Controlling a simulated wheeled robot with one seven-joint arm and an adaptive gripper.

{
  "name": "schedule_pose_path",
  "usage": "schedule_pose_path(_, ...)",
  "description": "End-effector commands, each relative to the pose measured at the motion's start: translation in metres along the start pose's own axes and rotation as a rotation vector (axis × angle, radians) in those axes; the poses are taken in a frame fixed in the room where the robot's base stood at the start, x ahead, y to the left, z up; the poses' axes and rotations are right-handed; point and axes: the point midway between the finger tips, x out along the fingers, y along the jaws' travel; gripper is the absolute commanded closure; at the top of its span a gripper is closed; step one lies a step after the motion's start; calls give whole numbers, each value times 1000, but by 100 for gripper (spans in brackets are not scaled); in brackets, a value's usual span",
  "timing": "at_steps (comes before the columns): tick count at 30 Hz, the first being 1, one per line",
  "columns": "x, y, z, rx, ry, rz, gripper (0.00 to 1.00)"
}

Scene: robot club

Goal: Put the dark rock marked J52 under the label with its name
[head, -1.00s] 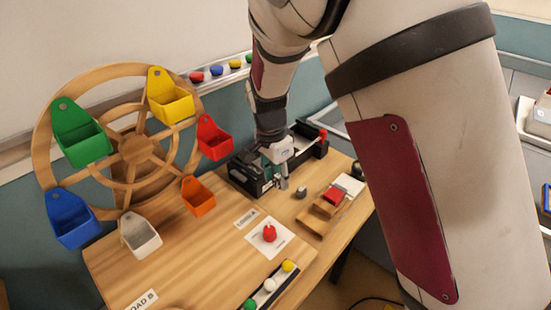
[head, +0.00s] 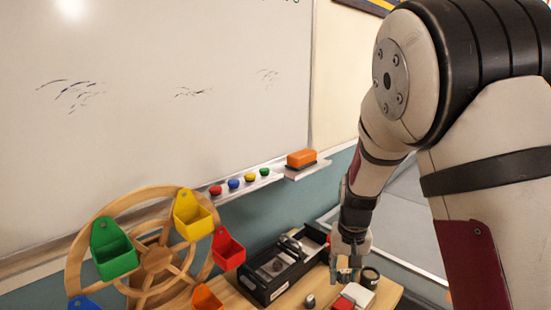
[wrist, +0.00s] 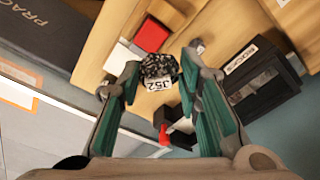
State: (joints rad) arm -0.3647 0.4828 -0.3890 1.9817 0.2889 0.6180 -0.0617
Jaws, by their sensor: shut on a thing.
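In the wrist view the dark speckled rock (wrist: 158,66) sits between the green-padded fingertips of my gripper (wrist: 160,82). A white tag on it reads J52, turned in the picture. My gripper is shut on the rock and holds it over the wooden table edge. In the head view my gripper (head: 345,275) hangs to the right of the black tray; the rock is not clear there. A black box (wrist: 265,92) with a white label (wrist: 242,59) lies to the right in the wrist view; its lettering is too small to read surely.
A red block (wrist: 151,35) and a white block (wrist: 124,57) lie near the rock in the wrist view. The wooden wheel (head: 150,265) with coloured buckets stands at left.

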Motion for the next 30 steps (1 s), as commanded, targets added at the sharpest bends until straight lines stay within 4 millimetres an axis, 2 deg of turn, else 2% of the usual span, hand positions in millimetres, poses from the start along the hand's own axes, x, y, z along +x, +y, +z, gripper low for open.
schedule_pose_path(3, -7, 14, 2, -76, 6, -6, 100)
schedule_pose_path(8, -5, 23, 6, -132, 9, -11, 100)
schedule_pose_path(15, 34, 28, 44, -140, 7, -15, 100)
schedule_pose_path(18, 42, 30, 52, -140, 11, -12, 100)
schedule_pose_path(30, 43, 31, 54, -139, 13, -11, 100)
